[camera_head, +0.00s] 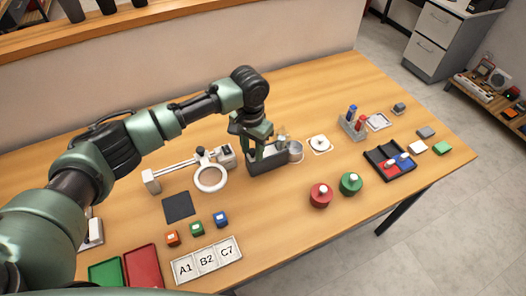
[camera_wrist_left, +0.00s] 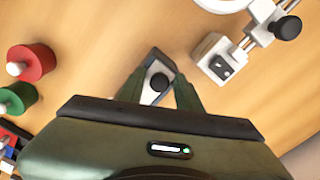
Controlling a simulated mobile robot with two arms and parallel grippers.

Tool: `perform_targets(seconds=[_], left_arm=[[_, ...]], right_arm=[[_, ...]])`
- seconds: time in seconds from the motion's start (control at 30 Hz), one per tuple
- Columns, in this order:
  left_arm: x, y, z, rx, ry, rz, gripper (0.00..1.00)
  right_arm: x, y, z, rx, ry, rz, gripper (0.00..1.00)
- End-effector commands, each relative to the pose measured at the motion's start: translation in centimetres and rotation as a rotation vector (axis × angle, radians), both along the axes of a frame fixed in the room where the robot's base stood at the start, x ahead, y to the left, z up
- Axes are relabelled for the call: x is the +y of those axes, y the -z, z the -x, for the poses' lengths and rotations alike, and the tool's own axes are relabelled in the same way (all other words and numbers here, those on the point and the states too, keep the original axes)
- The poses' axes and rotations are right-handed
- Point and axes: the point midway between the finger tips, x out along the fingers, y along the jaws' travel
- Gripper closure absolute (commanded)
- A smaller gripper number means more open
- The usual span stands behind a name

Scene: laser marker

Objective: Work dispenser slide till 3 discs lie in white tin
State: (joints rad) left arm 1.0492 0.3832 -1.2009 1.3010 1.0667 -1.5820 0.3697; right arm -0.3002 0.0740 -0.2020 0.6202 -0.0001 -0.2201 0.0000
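The dispenser (camera_head: 268,164), with a dark grey base, stands mid-table in the head view. In the left wrist view its black knob (camera_wrist_left: 160,82) sits on a pale part of the dispenser, between my fingers. My left gripper (camera_head: 264,150) is over the dispenser, pointing down; its two green fingers also show in the left wrist view (camera_wrist_left: 160,90), apart, with a gap at each side of the knob. A pale round tin (camera_head: 296,151) stands at the dispenser's right end. Its inside and any discs in it are too small to make out. My right gripper is not in view.
A ring magnifier (camera_head: 210,178) stands left of the dispenser. A white square plate with a round piece (camera_head: 320,144) lies to its right. Red (camera_head: 320,196) and green (camera_head: 350,184) knobbed cylinders stand in front right.

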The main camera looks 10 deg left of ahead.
Motion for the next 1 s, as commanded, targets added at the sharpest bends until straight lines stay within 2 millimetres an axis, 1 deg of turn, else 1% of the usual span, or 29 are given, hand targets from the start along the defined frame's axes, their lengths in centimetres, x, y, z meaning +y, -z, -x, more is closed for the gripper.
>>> perform_targets(seconds=[0.03, 0.07, 0.1, 0.13, 0.53, 1.0], left_arm=[[0.0, 0.0, 0.0, 0.0, 0.0, 0.0, 0.77], [0.0, 0.0, 0.0, 0.0, 0.0, 0.0, 0.85], [0.0, 0.0, 0.0, 0.0, 0.0, 0.0, 0.96], [0.0, 0.0, 0.0, 0.0, 0.0, 0.0, 1.0], [-0.1, 0.0, 0.0, 0.0, 0.0, 0.0, 1.0], [-2.5, 0.1, -1.6, -0.001, 0.001, 0.0, 1.0]], right_arm=[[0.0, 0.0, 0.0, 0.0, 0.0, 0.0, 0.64], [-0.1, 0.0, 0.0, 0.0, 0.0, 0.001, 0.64], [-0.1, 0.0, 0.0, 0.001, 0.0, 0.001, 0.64], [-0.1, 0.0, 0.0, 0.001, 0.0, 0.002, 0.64], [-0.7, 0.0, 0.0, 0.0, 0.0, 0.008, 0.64], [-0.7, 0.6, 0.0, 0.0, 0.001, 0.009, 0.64]])
